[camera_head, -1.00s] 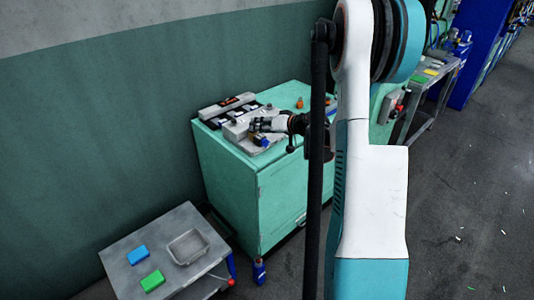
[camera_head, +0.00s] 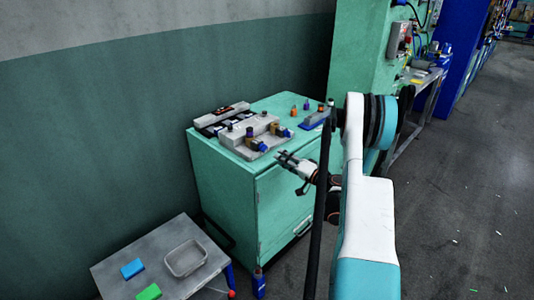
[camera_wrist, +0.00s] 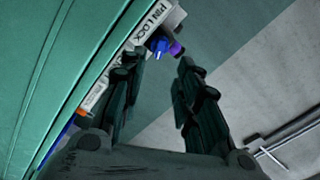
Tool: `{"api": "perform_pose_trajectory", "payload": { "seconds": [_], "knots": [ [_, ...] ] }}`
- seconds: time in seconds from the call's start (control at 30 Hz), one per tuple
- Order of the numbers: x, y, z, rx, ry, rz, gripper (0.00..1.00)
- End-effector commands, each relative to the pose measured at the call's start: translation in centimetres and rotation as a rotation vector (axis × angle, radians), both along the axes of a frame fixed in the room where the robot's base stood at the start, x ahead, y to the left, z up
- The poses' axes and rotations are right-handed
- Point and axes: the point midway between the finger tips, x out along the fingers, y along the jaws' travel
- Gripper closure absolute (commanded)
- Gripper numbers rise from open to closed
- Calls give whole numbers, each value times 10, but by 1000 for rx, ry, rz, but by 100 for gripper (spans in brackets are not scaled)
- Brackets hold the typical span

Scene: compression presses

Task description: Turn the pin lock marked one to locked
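The pin lock fixture (camera_head: 258,133) is a stepped grey block on the green cabinet in the head view. It has a blue-tipped lock (camera_head: 250,143) at its front left and another (camera_head: 283,132) to the right, each with orange-brown parts. The numbers cannot be read. In the wrist view, a white plate (camera_wrist: 150,22) reading "PIN LOCK" shows beyond the fingers, with a blue knob (camera_wrist: 158,44) and a purple piece (camera_wrist: 176,48) beside it. My gripper (camera_head: 282,156) is off the cabinet's front edge, apart from the fixture. Its fingers (camera_wrist: 160,72) are spread with nothing between them.
The green cabinet (camera_head: 230,180) stands against the wall. Small coloured pegs and a blue holder (camera_head: 313,121) stand on its right part. A low grey table (camera_head: 125,262) with a grey tray (camera_head: 186,258) and blue and green blocks is at front left.

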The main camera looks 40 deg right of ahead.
Motion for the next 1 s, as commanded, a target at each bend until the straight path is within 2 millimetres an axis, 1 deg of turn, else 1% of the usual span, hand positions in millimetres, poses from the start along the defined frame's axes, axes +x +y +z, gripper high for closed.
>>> {"api": "perform_pose_trajectory", "payload": {
  "seconds": [0.03, 0.1, 0.3, 0.4, 0.5, 0.67, 0.93, 0.97, 1.0],
  "knots": [
    [11, 2, -2, 0, 0, 2, 70],
    [25, 3, -3, 0, 1, 3, 70],
    [62, 6, -2, -1, 1, 2, 70],
    [76, 6, -2, -1, 0, 1, 70],
    [86, 7, -2, -1, 0, 1, 70],
    [94, 8, 0, -1, 1, 0, 70],
    [95, 7, 0, -1, 1, 0, 70],
    [95, 7, 0, -1, 1, 0, 77],
    [94, 7, 0, -1, 1, 0, 86]
  ]
}}
